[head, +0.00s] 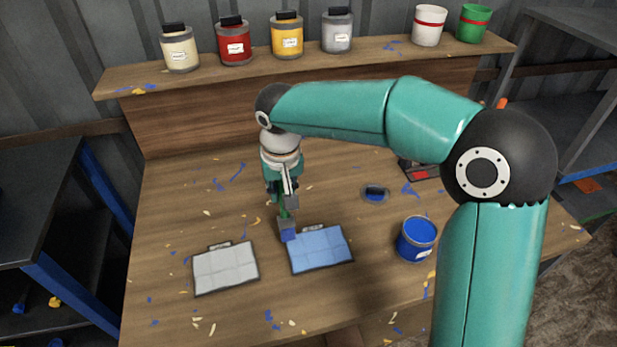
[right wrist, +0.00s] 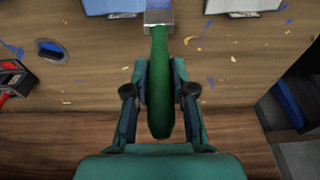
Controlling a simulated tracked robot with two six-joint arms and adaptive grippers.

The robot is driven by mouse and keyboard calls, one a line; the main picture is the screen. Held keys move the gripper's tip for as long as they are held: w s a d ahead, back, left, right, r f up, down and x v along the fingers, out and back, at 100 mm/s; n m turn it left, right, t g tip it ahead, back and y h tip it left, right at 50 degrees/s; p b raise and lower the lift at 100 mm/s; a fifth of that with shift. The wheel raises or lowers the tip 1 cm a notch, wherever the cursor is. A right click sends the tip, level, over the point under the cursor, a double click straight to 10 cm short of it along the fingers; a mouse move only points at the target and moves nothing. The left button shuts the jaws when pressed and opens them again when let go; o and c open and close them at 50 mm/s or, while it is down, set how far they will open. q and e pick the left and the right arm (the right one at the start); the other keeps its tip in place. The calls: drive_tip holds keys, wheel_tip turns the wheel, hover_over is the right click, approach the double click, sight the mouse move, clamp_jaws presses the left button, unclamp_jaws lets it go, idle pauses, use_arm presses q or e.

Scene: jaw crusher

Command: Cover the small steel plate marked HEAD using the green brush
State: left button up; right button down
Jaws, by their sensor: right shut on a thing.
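An open blue paint tin (head: 416,240) stands right of the plates. My left gripper is not in view.
A dark lid with blue paint (head: 375,194) lies behind the tin. A red and black object (head: 420,171) is partly hidden by my right arm. Several paint jars, including a red one (head: 234,42), stand on the back shelf.

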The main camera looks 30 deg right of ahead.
sight(282, 183)
drive_tip(key=shift+r+p, duration=1.15)
drive_tip(key=shift+r, duration=0.65)
drive_tip(key=shift+f, duration=0.1)
